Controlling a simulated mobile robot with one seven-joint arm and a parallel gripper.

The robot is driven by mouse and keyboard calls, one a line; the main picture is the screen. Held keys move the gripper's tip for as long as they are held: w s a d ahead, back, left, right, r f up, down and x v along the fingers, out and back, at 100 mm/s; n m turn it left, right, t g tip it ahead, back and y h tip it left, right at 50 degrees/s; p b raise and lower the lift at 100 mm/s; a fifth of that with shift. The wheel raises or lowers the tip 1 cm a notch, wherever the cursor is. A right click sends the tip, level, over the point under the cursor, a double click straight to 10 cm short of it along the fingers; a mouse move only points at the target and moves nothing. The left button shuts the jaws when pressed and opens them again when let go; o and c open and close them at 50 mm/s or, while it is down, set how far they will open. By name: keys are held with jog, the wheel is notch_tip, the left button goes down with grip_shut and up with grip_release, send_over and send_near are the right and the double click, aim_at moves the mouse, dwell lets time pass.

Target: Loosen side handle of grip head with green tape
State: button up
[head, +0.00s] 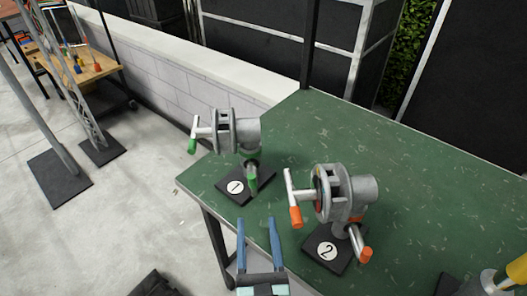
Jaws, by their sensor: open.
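The grip head with green tape (248,134) stands on a black base marked 1 (218,191), near the left corner of the green table. One handle with a green tip (192,145) sticks out at its left. Another green-taped handle (252,176) hangs at its lower front. A second grip head with orange tape (363,191) stands to the right on a base marked 2 (312,248). My gripper (257,222) is open and empty at the bottom centre. In the picture it lies below the green-taped head, apart from both heads.
The green table (420,150) has clear room at the back and right. Another grip head (488,285) is cut off at the bottom right. A dark upright post (308,45) rises at the table's back edge. A low white wall (190,85) runs behind.

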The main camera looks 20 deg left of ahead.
aim_at(253, 190)
jog(key=p+x, duration=0.1)
jog(key=x, duration=1.1)
jog(key=shift+w+a, duration=0.25)
jog(key=shift+w, duration=0.1)
jog(key=shift+f, duration=0.1)
grip_shut()
